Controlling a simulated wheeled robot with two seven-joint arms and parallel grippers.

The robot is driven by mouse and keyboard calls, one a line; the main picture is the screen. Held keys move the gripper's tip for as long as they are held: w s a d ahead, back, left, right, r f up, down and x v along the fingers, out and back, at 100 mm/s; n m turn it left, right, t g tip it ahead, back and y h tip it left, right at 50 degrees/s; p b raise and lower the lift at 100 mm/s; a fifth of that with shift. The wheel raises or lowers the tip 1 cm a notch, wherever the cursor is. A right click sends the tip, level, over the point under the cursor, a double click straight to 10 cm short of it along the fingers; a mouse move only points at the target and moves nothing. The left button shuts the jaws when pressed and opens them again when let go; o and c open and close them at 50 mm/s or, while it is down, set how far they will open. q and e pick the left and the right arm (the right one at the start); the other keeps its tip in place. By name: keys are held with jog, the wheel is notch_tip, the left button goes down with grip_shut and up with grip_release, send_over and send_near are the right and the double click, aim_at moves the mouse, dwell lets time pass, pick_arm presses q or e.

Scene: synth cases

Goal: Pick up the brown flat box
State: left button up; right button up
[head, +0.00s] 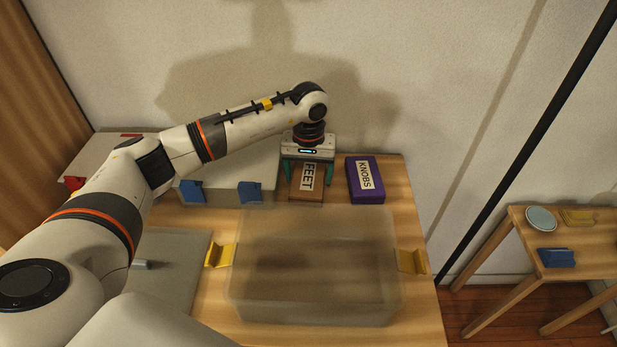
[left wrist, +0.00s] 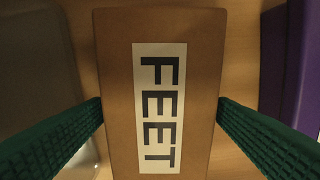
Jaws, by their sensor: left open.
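The brown flat box (head: 307,183) lies on the wooden table near the back, with a white label reading FEET. It fills the middle of the left wrist view (left wrist: 115,90). My left gripper (head: 308,181) is above it, pointing down, with its green fingers open on either side of the box. In the left wrist view the fingers (left wrist: 160,125) show left and right of the box's long sides; I cannot tell whether either touches. The far end of the box is partly hidden under the gripper in the head view. My right gripper is not in view.
A purple box (head: 365,180) labelled KNOBS lies close to the right. A grey case (head: 228,168) with blue latches stands close to the left. A translucent bin (head: 315,265) with yellow handles stands in front. A side table (head: 590,262) is at far right.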

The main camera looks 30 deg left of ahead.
pick_arm(q)
jog(key=shift+f, duration=0.6)
jog(key=c, duration=0.8)
jog(key=shift+r, duration=0.15)
